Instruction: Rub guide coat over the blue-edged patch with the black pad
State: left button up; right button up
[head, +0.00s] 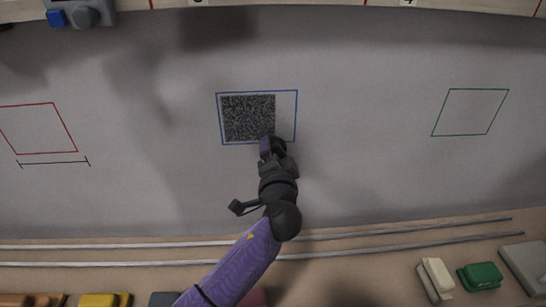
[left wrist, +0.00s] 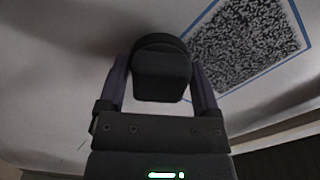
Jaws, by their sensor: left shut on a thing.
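The blue-edged patch (head: 286,117) is a blue outline on the grey hull panel, in the middle of the head view. A dark speckled coat (head: 248,117) covers its left and middle part; a strip along the right side is plain grey. The coat also shows at upper right in the left wrist view (left wrist: 240,42). My left gripper (head: 272,150) is at the patch's lower edge, shut on the black pad (left wrist: 161,72), a rounded black block between its fingers. I cannot tell whether the pad touches the panel. My right gripper is not in view.
A red outline (head: 38,129) is at left, with a black bracket line below it, and a green outline (head: 470,112) at right. Pale rails run below the panel. A green block (head: 480,276), a cream block (head: 436,278) and a yellow block (head: 105,299) lie along the bottom.

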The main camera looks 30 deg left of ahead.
pick_arm(q)
jog(key=shift+w+a, duration=0.1)
jog(key=shift+w, duration=0.15)
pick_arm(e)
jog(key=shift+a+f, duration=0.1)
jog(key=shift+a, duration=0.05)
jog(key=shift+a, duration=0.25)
pick_arm(q)
jog(key=shift+r, duration=0.1)
